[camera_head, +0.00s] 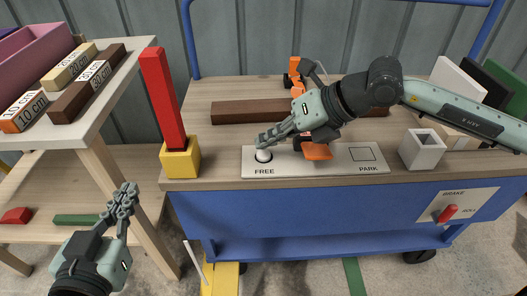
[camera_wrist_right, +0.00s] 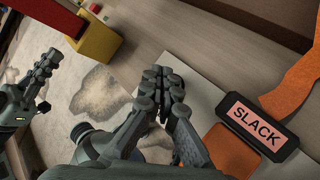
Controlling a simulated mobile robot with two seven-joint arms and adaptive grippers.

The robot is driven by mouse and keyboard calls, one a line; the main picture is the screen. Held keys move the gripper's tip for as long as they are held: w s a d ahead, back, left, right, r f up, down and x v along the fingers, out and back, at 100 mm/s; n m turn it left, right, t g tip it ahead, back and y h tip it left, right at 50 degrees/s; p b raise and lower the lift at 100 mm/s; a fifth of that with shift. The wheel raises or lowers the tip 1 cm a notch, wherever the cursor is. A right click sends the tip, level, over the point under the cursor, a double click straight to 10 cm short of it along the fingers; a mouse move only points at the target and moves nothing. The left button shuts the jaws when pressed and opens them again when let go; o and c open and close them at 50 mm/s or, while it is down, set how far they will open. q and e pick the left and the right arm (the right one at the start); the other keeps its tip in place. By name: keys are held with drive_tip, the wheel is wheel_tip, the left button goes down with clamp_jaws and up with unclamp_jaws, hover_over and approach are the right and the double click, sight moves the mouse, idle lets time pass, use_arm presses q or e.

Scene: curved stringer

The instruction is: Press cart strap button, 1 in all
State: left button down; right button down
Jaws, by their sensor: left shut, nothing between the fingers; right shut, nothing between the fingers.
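A black strap buckle (camera_wrist_right: 258,133) with a pink SLACK label shows in the right wrist view, right of my right gripper (camera_wrist_right: 165,80). An orange strap (camera_wrist_right: 295,90) runs above it and an orange flat piece (camera_wrist_right: 232,150) lies beside it. In the head view that orange piece (camera_head: 317,152) sits under my right wrist, and the buckle is mostly hidden. My right gripper (camera_head: 262,141) is shut and empty, just above a white ball knob (camera_head: 263,156) at FREE; contact cannot be told. My left gripper (camera_head: 124,196) is shut and empty, left of the cart. I cannot make out which part is the button.
A yellow block with a red post (camera_head: 181,157) stands left, a grey square tube (camera_head: 422,150) right. A red brake lever (camera_head: 447,213) is on the blue front. A shelf stands far left.

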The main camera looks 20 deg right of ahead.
sight(267, 156)
drive_tip(key=shift+r+p, duration=1.3)
drive_tip(key=shift+r, duration=1.2)
drive_tip(key=shift+s+f, duration=0.1)
